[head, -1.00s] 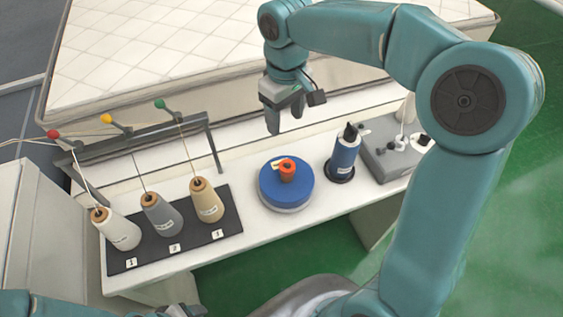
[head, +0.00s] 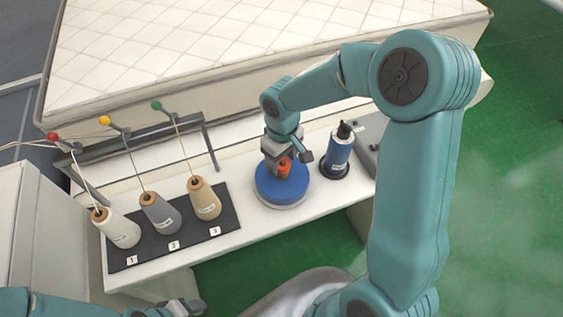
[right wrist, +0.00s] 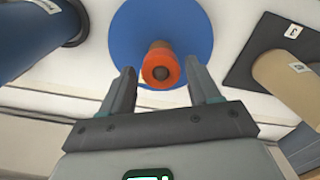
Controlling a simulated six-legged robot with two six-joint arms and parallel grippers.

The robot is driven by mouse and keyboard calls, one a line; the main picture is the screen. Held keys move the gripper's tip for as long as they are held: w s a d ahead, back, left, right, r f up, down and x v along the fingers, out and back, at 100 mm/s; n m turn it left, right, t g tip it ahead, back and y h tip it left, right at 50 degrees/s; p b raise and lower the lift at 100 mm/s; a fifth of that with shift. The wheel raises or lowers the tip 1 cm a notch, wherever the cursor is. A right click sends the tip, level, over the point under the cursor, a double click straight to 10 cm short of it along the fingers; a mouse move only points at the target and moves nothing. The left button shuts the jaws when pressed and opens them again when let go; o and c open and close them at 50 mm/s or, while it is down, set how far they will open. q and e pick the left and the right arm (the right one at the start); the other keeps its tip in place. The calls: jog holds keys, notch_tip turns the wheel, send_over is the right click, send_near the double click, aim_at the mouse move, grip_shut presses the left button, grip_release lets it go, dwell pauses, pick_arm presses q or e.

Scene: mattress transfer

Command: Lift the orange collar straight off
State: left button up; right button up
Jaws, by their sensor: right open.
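The orange collar (head: 284,167) sits around the top of a short post at the middle of the blue disc (head: 268,188). In the right wrist view the collar (right wrist: 161,68) shows as an orange ring with a dark centre, over the blue disc (right wrist: 190,22). My right gripper (head: 279,165) is at the collar in the head view. In the right wrist view my right gripper (right wrist: 164,82) is open, with one finger on each side of the collar and gaps between. My left gripper (head: 186,308) is low at the bottom edge, and its jaws are unclear.
A blue spool (head: 338,153) stands close to the right of the disc. Several thread cones, including a tan one (head: 205,200), stand on a black mat (head: 226,220) to the left. A thread rack (head: 140,137) and a quilted mattress (head: 200,40) lie behind.

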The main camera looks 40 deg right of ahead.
aim_at(283, 160)
jog(key=shift+s+d, duration=0.15)
jog(key=shift+s, duration=0.05)
jog(key=c, duration=0.9)
jog(key=shift+w, duration=0.1)
jog(key=shift+c, duration=0.2)
jog(key=shift+r, duration=0.2)
jog(key=shift+w+r, duration=0.1)
jog(key=shift+r, duration=0.2)
notch_tip(283, 160, up, 19)
jog(key=b, duration=0.1)
